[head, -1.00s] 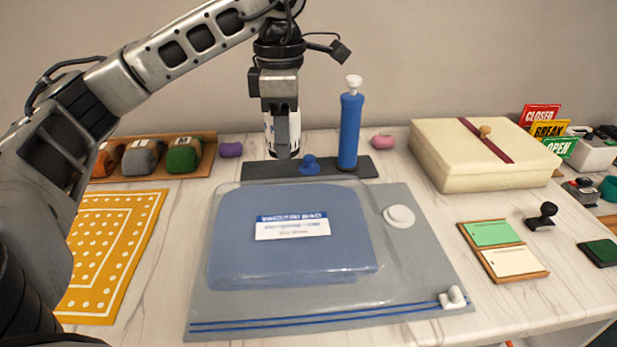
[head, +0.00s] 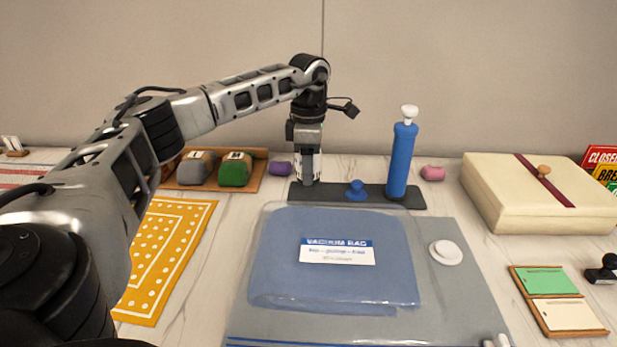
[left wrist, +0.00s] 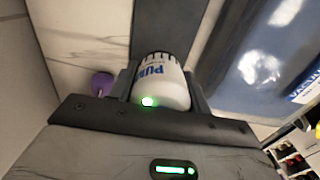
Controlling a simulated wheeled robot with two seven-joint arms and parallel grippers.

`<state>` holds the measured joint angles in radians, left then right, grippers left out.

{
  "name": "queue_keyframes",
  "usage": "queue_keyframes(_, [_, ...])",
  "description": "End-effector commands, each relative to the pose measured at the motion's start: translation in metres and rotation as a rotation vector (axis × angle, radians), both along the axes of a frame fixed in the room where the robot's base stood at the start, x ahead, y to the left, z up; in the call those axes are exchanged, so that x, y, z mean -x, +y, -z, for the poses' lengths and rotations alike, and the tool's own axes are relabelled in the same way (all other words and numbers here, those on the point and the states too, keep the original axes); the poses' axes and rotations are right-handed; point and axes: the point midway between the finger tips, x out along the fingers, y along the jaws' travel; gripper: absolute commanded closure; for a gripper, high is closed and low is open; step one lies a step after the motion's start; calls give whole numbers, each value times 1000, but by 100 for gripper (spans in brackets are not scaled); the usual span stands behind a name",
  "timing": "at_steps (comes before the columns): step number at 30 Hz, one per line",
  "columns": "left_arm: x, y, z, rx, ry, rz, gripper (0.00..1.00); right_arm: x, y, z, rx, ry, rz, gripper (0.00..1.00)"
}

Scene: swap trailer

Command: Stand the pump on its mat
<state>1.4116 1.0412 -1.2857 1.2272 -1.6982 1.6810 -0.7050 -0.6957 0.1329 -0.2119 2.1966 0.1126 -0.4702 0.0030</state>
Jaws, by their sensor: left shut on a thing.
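The pump is a white cylinder with a dark ridged end and blue lettering, partly readable as "PU", in the left wrist view (left wrist: 163,85). My left gripper (head: 308,165) is shut on it. In the head view the pump hangs upright below the wrist, partly hidden by the fingers. Its lower end is at the left end of the dark grey mat (head: 335,193); I cannot tell whether it touches. A blue cylinder with a white knob (head: 402,160) stands upright on the mat's right end. A small blue knob piece (head: 357,190) sits between them. My right gripper is out of view.
A clear vacuum bag with blue contents (head: 330,275) lies in front of the mat. A purple piece (head: 281,168) lies left of the mat and a pink one (head: 432,173) right. A cream box (head: 500,205) stands at right. A yellow dotted cloth (head: 160,270) lies at left.

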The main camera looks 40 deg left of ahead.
Motion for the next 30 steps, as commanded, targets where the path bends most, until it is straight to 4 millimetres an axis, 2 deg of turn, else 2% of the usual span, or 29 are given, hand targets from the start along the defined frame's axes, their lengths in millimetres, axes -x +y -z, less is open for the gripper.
queue_keyframes(7, [-1, 2, 32, -1, 1, -1, 82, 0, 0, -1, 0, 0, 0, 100])
queue_keyframes(18, [-1, 2, 36, 0, 0, -1, 82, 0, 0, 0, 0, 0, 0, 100])
queue_keyframes(19, [-1, 2, 36, -1, 1, -1, 44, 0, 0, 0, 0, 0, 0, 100])
queue_keyframes(21, [-1, 2, 36, -1, 1, -1, 30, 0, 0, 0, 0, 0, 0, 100])
queue_keyframes(30, [-1, 2, 34, 0, 0, 0, 30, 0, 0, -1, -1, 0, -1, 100])
